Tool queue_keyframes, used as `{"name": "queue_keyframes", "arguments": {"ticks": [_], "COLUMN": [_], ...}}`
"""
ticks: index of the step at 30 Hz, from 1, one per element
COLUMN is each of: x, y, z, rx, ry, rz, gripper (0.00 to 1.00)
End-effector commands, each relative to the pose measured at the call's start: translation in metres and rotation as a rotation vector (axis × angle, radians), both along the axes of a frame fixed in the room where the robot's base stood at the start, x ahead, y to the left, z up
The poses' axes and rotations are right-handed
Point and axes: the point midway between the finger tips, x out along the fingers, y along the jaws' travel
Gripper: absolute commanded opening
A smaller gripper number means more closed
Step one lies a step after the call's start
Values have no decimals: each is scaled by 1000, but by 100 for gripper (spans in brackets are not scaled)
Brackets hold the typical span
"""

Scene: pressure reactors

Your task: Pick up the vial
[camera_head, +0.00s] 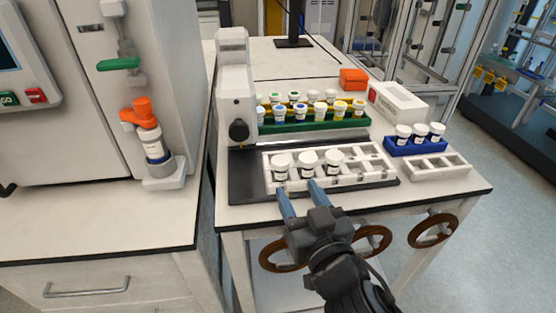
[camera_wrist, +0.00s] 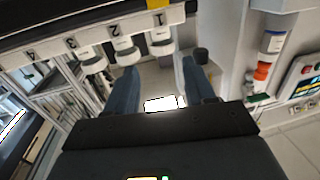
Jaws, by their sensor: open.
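Three white-capped vials, a left one (camera_head: 281,168), a middle one (camera_head: 308,163) and a right one (camera_head: 334,161), stand upright in the white rack (camera_head: 375,178). My gripper (camera_head: 299,187) is at the rack's front edge, fingers apart and empty, pointing toward the left and middle vials. In the wrist view, my gripper (camera_wrist: 159,68) is open, and the numbered rack front (camera_wrist: 92,28) shows upside down with vials at the numbers 1, 2 and 3. Nothing is between the fingers. I cannot tell whether the fingertips touch the rack.
Behind are a green rack (camera_head: 310,124) of several vials and a grey device (camera_head: 237,95). A blue rack (camera_head: 416,148) with three vials, an empty white rack (camera_head: 437,169), a white box (camera_head: 398,102) and an orange block (camera_head: 353,80) stand right. Free tabletop lies at the front right.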

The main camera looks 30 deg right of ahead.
Motion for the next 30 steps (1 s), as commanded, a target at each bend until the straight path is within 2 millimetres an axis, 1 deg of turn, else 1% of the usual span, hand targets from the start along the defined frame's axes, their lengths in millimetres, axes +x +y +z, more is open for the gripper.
{"name": "queue_keyframes", "arguments": {"ticks": [10,15,18,21,27,28,30], "x": [34,59,69,74,75,75,75], "y": [-3,-5,-7,-8,-8,-8,-8], "z": [1,1,0,-1,-2,-2,-2], "rx": [1,1,1,1,1,1,1], "ry": [0,0,1,0,0,0,0], "rz": [1,0,0,1,1,1,1], "gripper": [54,54,54,54,54,53,46]}}
